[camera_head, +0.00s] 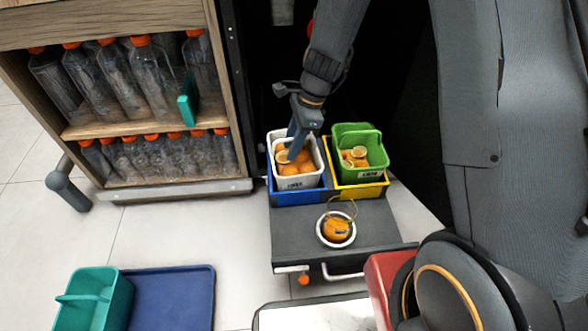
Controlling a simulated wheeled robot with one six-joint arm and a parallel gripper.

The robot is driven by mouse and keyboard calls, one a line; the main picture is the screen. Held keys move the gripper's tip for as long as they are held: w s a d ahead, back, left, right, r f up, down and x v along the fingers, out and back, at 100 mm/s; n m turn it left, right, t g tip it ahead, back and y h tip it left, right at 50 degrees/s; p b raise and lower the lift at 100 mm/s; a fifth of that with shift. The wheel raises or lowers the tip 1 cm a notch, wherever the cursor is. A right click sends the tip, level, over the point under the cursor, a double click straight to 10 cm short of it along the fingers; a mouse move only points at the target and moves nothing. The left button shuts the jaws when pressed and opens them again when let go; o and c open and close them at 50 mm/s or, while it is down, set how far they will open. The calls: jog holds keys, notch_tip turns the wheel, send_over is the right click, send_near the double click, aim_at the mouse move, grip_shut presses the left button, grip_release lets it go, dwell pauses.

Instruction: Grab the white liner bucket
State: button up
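The white liner bucket (300,182) sits in a blue outer bin (297,198) on the dark cart. It holds several oranges and orange halves. My gripper (294,152) reaches down from above, with its fingers over or just inside the bucket's mouth, near the oranges. I cannot tell whether the fingers touch the bucket or its contents, or whether they are open or shut. The bucket's handle cannot be made out.
A green bucket (350,138) with orange halves sits in a yellow bin (362,191) close to the right. A white round pot (323,240) holding orange stands on the cart's front (289,234). A bottle shelf (150,127) is left. A teal caddy (97,300) and blue tray (175,297) lie lower left.

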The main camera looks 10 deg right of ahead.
jog(key=shift+b+x, duration=0.35)
jog(key=shift+x, duration=0.6)
jog(key=shift+c, duration=0.3)
grip_shut()
dwell(0.4)
